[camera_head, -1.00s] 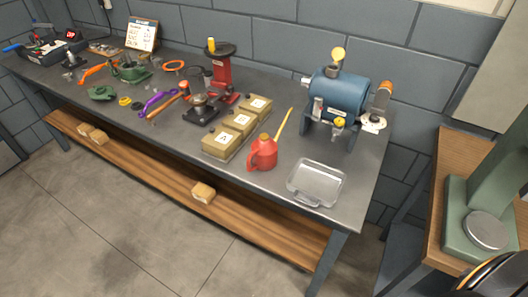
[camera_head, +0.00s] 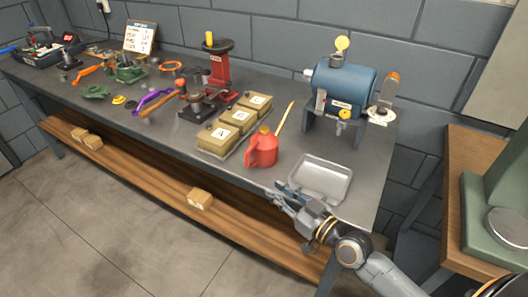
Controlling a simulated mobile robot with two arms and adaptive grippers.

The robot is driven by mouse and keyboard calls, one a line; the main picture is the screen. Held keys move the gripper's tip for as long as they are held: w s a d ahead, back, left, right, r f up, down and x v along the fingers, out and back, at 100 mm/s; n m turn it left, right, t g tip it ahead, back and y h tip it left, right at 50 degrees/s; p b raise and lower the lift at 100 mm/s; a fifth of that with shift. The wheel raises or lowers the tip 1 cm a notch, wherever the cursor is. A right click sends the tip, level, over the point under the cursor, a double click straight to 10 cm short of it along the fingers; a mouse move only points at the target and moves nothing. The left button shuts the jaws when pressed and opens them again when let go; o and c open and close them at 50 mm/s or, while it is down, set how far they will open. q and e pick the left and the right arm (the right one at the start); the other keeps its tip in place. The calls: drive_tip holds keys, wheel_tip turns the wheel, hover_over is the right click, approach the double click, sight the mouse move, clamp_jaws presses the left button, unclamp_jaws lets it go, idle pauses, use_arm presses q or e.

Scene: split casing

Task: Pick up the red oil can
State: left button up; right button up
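The red oil can (camera_head: 263,150) stands upright on the grey workbench, with its thin yellow spout pointing up and to the right and its handle on the left side. My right gripper (camera_head: 280,191) is at the bench's front edge, below and slightly right of the can and apart from it. Its fingers point left and up. They look spread with nothing between them, but they are small in the picture. My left gripper is out of view.
A metal tray (camera_head: 322,178) lies right of the can, close to my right gripper. Lettered boxes (camera_head: 217,138) stand left of the can. A blue machine (camera_head: 343,90) stands behind. Tools and a red press (camera_head: 219,65) fill the left part of the bench (camera_head: 180,140).

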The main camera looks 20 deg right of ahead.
sight(248, 161)
drive_tip(key=x, duration=0.3)
drive_tip(key=p+x, duration=0.1)
drive_tip(key=x, duration=0.2)
drive_tip(key=d+r+x, duration=0.1)
drive_tip(key=x, duration=0.2)
drive_tip(key=shift+w+p, duration=0.3)
drive_tip(key=shift+w, duration=0.25)
drive_tip(key=x, duration=0.4)
drive_tip(key=shift+w+a, duration=0.15)
drive_tip(key=shift+w, duration=0.05)
drive_tip(key=shift+s, duration=0.1)
clamp_jaws()
drive_tip(key=shift+r, duration=0.1)
